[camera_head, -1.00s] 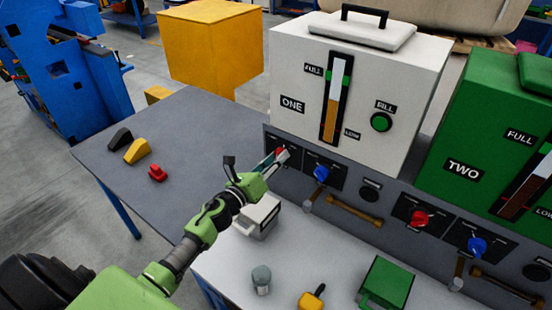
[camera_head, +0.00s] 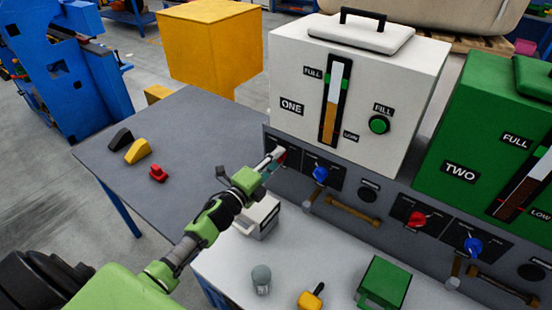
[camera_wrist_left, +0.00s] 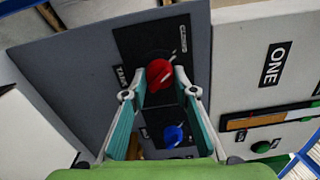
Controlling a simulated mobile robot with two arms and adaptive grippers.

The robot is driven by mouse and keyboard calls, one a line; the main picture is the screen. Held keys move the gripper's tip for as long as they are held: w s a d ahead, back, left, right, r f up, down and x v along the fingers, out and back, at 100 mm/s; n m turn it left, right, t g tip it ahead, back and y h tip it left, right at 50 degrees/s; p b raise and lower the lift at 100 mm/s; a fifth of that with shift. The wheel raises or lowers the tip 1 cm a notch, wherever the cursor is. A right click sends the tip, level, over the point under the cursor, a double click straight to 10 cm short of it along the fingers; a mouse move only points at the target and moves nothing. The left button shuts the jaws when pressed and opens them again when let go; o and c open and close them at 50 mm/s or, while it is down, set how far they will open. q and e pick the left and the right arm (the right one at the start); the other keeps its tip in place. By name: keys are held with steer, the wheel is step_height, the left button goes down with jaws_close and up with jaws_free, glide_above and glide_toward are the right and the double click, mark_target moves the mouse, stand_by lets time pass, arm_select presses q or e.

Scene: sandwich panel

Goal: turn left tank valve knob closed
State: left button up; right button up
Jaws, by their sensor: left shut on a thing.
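Tank one is the white box (camera_head: 350,88) with a level gauge and a "FULL" label. Below it on the grey panel, the left red valve knob (camera_wrist_left: 160,72) sits on a black plate. In the head view the knob is largely hidden by the fingers. My left gripper (camera_head: 274,158) reaches the panel from the left and is shut on this knob, one teal finger on each side in the wrist view. A blue knob (camera_head: 320,174) is to its right in the head view; it also shows below the red one in the wrist view (camera_wrist_left: 173,135). My right gripper is not in view.
Green tank two (camera_head: 480,140) stands right, with its own red knob (camera_head: 417,218) and blue knob (camera_head: 473,245). A white block (camera_head: 258,218) lies under my wrist. A grey cylinder (camera_head: 261,279), yellow item (camera_head: 311,298) and green item (camera_head: 384,283) lie on the front table.

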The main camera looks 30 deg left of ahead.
arm_select(q)
steer(key=shift+n, duration=0.5)
stand_by(0.3)
steer(key=o, duration=1.1)
steer(key=s+a, duration=0.1)
steer(key=s, duration=1.1)
steer(key=shift+a, duration=0.35)
steer(key=shift+f, duration=0.1)
